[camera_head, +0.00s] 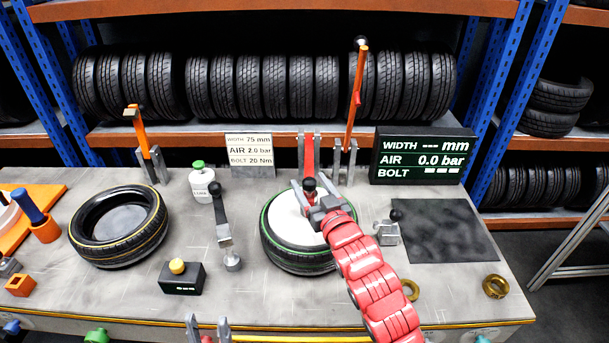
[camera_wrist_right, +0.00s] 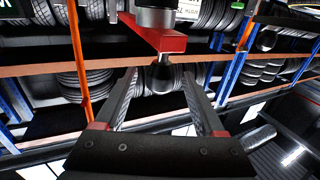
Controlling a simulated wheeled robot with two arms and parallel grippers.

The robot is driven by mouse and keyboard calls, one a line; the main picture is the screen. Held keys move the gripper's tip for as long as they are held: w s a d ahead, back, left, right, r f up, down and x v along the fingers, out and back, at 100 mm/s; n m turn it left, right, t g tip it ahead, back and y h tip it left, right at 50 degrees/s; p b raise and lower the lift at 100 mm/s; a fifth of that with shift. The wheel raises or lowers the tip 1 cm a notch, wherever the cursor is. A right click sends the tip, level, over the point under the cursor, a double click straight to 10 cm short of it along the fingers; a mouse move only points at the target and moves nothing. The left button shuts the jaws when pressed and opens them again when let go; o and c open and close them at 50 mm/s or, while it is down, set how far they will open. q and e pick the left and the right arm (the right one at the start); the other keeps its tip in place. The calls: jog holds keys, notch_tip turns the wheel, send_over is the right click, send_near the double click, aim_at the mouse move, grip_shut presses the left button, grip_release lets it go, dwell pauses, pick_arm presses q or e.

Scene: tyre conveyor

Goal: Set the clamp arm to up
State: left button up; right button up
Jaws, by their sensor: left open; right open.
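The red clamp arm (camera_head: 308,155) stands between grey brackets behind the middle tyre and reaches forward and down over its white disc. Its black knob (camera_head: 310,183) is at the near end. My right gripper (camera_head: 313,196) is at the knob, above the disc. In the right wrist view the red arm (camera_wrist_right: 158,38) ends in the black knob (camera_wrist_right: 163,78), which lies between the open fingertips (camera_wrist_right: 158,82) with gaps on both sides. My left gripper (camera_head: 207,326) is open and empty at the bottom edge of the head view, away from the clamp.
The green-ringed tyre (camera_head: 285,260) lies under my right arm. A black-handled tool (camera_head: 222,220) is to the left. The black mat (camera_head: 445,230) is bare.

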jog(key=shift+p+x, duration=0.4)
jog(key=shift+x, duration=1.6)
grip_shut()
jog(key=shift+f, duration=0.1)
